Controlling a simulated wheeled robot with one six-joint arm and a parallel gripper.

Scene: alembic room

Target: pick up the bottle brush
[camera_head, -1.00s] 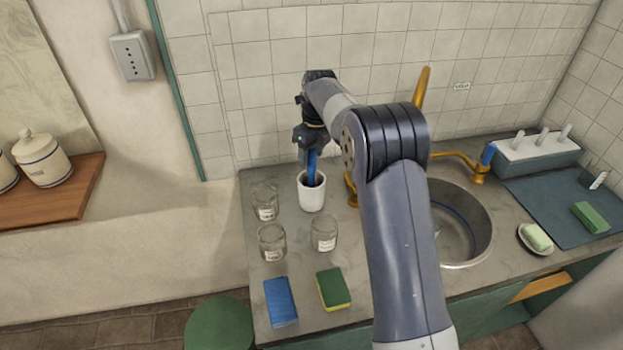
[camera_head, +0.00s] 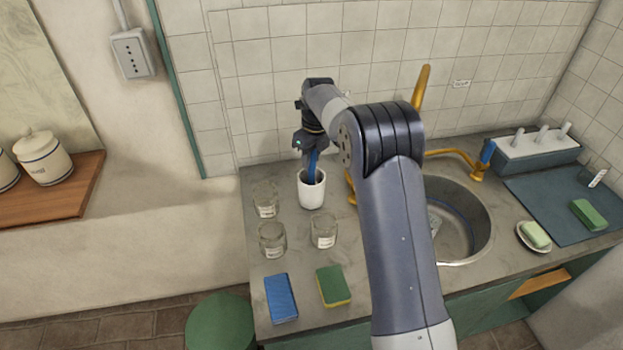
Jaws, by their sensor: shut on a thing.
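The bottle brush (camera_head: 313,163) shows as a blue handle standing in a white cup (camera_head: 311,193) on the counter. Its lower end is hidden inside the cup. My gripper (camera_head: 312,150) points down just above the cup and is shut on the upper part of the blue handle. The fingers are small and dark here, and the arm covers part of the space to the right.
Three glass jars (camera_head: 266,205) stand left of and in front of the cup. A blue sponge (camera_head: 281,298) and a green sponge (camera_head: 333,286) lie near the front edge. The sink (camera_head: 470,222) and brass tap (camera_head: 462,156) are right. The tiled wall is close behind.

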